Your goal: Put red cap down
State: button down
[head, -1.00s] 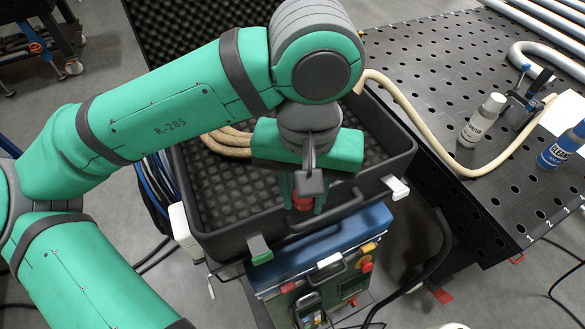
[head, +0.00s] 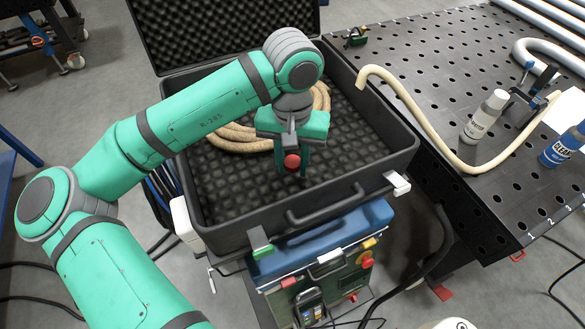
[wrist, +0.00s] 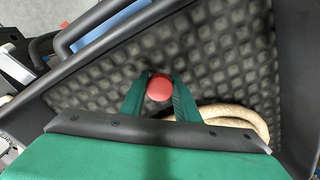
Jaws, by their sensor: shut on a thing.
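The red cap (head: 291,161) is held between the fingertips of my gripper (head: 289,166), over the inside of the open black case (head: 350,205). In the wrist view the cap (wrist: 159,88) sits between the two green fingers (wrist: 160,97), with the bumpy foam lining behind it. I cannot tell whether the cap touches the foam. My gripper is shut on the cap.
A coiled beige hose (head: 235,138) lies in the back left of the case. To the right, a perforated black table (head: 430,60) bears a curved beige tube (head: 420,119), a white bottle (head: 484,117) and a blue bottle (head: 562,147). The case's front floor looks bare.

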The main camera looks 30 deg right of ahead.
aim_at(292, 181)
jog(key=shift+f, duration=1.25)
jog(key=shift+s+f, duration=0.1)
jog(key=shift+f, duration=0.5)
jog(key=c, duration=1.4)
grip_release()
jog(key=shift+o, duration=0.2)
jog(key=shift+f, duration=0.1)
jog(key=shift+a, duration=0.15)
jog(key=shift+r, duration=0.35)
notch_tip(292, 181, up, 13)
jog(key=shift+f, duration=0.1)
